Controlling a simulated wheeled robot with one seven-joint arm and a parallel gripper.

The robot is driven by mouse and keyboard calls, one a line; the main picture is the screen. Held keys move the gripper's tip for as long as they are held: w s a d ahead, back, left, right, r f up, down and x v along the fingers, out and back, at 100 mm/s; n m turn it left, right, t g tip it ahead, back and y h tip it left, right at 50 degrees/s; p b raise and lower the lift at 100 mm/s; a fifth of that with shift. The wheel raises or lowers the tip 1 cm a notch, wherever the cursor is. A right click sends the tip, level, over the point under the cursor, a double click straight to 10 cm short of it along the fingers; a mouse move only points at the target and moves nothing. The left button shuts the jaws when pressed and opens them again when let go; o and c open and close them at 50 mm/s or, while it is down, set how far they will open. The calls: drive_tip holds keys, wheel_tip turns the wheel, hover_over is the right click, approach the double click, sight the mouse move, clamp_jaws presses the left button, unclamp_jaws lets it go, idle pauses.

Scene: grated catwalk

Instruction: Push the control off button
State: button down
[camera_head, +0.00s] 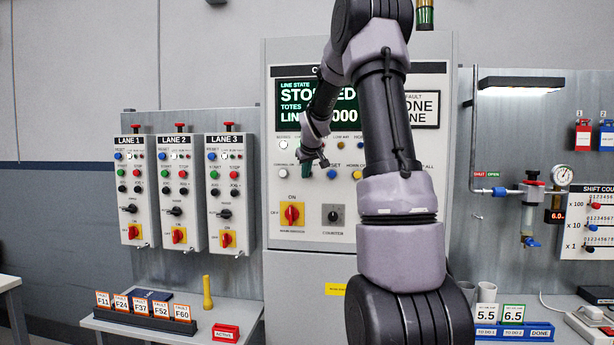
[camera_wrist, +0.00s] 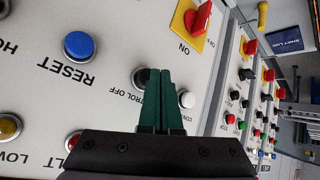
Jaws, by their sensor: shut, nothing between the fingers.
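The control off button (camera_wrist: 140,78) is a dark round button in the wrist view, partly covered by my fingers. The label "CONTROL OFF" beside it is also partly covered. My gripper (camera_wrist: 159,71) is shut and empty, its green fingers together over the panel beside the button. I cannot tell whether the fingertips touch the panel or the button. In the head view my gripper (camera_head: 322,162) is in front of the panel and hides that button. The white control on button (camera_wrist: 187,99) is just right of the fingers; it also shows in the head view (camera_head: 283,173).
The blue reset button (camera_wrist: 79,45) is left of the fingers, and a red rotary switch (camera_wrist: 198,18) on yellow is above right. A lit display (camera_head: 300,97) reads "STOPPED", partly hidden by my arm. Lane boxes (camera_head: 178,190) hang on the left, above a low table (camera_head: 240,318).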

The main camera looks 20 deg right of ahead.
drive_tip(key=shift+w+d, duration=0.5)
drive_tip(key=shift+w, duration=0.3)
idle(1.0)
drive_tip(key=shift+s, duration=0.1)
drive_tip(key=shift+s+a, duration=0.65)
drive_tip(key=shift+s, duration=0.3)
drive_tip(key=s+a, duration=0.1)
drive_tip(key=s, duration=0.1)
drive_tip(key=s+a, duration=0.1)
drive_tip(key=s, duration=0.1)
drive_tip(key=shift+a, duration=0.4)
drive_tip(key=shift+s, duration=0.1)
idle(0.6)
